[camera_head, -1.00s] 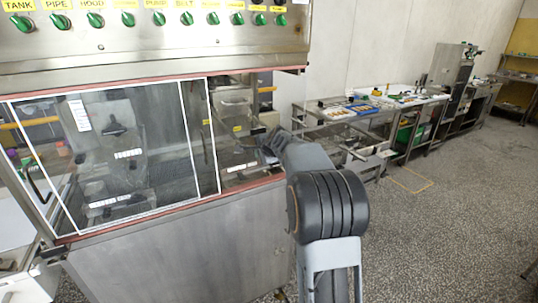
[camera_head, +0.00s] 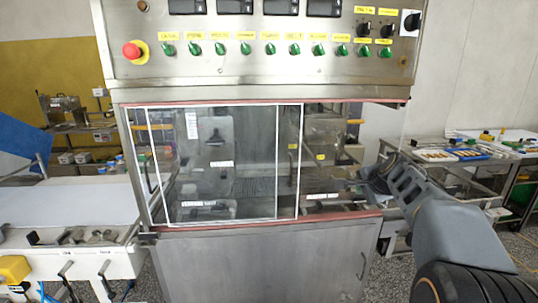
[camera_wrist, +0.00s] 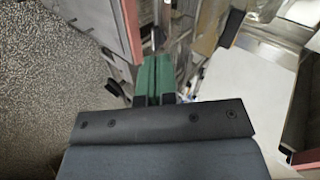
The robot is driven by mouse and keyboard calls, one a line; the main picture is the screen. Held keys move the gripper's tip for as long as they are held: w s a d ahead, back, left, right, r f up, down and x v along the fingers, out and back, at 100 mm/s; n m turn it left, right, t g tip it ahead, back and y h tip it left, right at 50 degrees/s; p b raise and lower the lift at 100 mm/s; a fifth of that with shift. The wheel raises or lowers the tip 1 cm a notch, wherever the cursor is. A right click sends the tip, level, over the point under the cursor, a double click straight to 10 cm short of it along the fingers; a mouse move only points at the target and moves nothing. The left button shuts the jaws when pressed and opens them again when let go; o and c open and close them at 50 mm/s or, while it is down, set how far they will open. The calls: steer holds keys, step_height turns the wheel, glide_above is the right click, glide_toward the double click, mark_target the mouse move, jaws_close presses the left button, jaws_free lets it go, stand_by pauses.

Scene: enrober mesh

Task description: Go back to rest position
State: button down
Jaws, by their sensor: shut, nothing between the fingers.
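My gripper (camera_wrist: 153,72) shows in the wrist view as two green fingers shut together with nothing between them. In the head view my arm reaches in from the lower right, and the gripper end (camera_head: 372,180) is at the right, open side of the enrober machine (camera_head: 265,265). The fingertips are hard to make out there. I cannot tell whether the gripper is inside the machine's opening or just in front of it. The clear sliding panels (camera_head: 240,150) cover the left and middle of the opening.
A control panel with an emergency stop (camera_head: 132,50) and several green knobs is above the opening. A white conveyor table (camera_head: 80,197) stands left. A steel table with trays (camera_head: 455,155) stands right. Speckled floor (camera_wrist: 40,90) shows in the wrist view.

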steer(key=s+a+f+n+g, duration=0.3)
steer(key=s+a+f+n, duration=0.15)
steer(key=s+f, duration=0.3)
steer(key=s+a+f+n+g+p, duration=0.1)
steer(key=s+a+f+n, duration=0.1)
steer(key=s+a+n, duration=0.3)
steer(key=s+a+f+n+g+p, duration=0.1)
steer(key=s+a+n, duration=0.5)
steer(key=s, duration=0.7)
step_height(320, 180, down, 2)
steer(key=shift+a+g, duration=0.15)
steer(key=shift+g, duration=0.45)
